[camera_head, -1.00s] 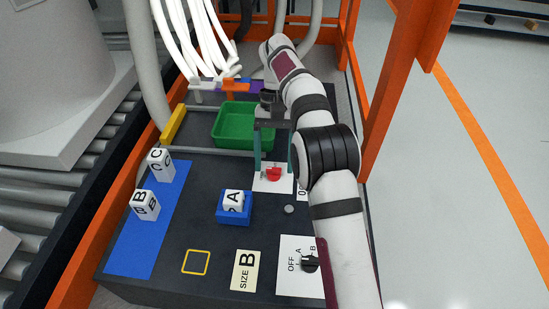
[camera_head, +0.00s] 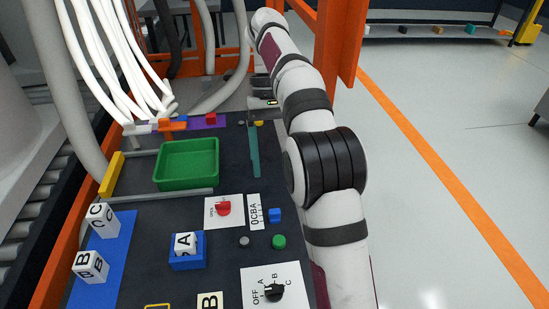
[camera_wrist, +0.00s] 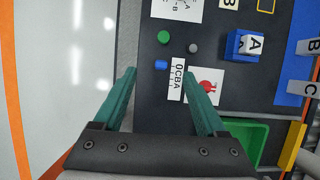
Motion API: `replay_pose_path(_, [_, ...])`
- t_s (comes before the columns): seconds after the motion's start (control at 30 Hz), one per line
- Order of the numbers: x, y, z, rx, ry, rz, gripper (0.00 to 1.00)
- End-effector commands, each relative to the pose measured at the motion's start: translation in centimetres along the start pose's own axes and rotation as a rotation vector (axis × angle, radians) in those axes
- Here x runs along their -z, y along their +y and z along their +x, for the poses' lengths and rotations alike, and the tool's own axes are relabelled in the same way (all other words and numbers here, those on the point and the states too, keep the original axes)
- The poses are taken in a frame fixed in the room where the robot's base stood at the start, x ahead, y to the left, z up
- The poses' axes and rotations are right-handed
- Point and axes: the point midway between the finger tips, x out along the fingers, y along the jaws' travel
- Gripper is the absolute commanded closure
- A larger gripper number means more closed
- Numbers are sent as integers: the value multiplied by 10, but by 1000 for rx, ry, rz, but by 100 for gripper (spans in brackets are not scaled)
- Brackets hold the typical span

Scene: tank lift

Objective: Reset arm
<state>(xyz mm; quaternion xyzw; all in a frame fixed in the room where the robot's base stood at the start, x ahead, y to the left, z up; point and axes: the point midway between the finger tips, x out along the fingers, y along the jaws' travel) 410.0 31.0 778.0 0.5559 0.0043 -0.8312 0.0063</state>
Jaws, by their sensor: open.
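My gripper (camera_head: 254,150) is open and empty above the right part of the dark work panel. Its two teal fingers point down, and they also show in the wrist view (camera_wrist: 160,72), spread apart. My arm reaches along the right side of the head view. The red knob (camera_head: 224,208) on its white plate lies left of the gripper in the head view, clear of the fingers.
A green bin (camera_head: 187,165), an A cube (camera_head: 185,243) in a blue holder, a green button (camera_head: 279,241) and a black rotary switch (camera_head: 273,292) occupy the panel. B (camera_head: 91,266) and C (camera_head: 102,217) cubes stand on a blue strip. An orange post (camera_head: 337,40) rises beside my arm.

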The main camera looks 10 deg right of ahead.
Motion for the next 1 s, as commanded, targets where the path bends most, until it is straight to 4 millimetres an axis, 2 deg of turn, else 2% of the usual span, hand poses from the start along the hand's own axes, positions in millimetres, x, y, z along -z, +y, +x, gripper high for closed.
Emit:
replay_pose_path(0.3, [-2,0,0,-1,1,1,26])
replay_pose_path(0.37, [-15,4,-2,-7,2,6,26])
replay_pose_path(0.47, [-61,14,0,-20,26,34,26])
replay_pose_path(0.5, [-85,18,7,-18,48,55,26])
replay_pose_path(0.57, [-120,19,26,1,89,99,26])
replay_pose_path(0.6, [-142,18,43,22,123,135,26])
replay_pose_path(0.7, [-186,10,94,94,207,242,26])
replay_pose_path(0.83, [-216,-2,153,191,288,378,26])
replay_pose_path(0.9, [-224,-6,173,225,312,427,26])
replay_pose_path(1.0, [-227,-8,185,247,327,461,26])
